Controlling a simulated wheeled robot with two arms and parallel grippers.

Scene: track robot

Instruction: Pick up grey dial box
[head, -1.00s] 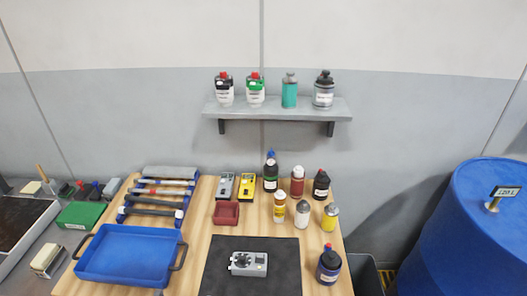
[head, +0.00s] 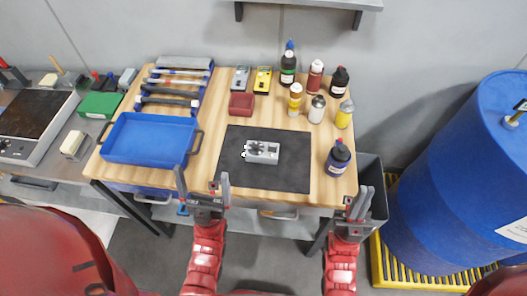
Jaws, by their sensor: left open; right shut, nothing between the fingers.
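The grey dial box (head: 262,152) lies on a black mat (head: 290,177) near the middle of the wooden table in the head view. A dark dial shows on its left part. My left gripper (head: 203,183) is open and empty at the table's front edge, below and left of the box. My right gripper (head: 359,204) is shut and empty, in front of the table's right end. Neither gripper touches the box.
A dark bottle (head: 337,158) stands just right of the mat. Several bottles and a hammer rack (head: 202,97) stand behind. A blue barrel (head: 440,170) is at the right.

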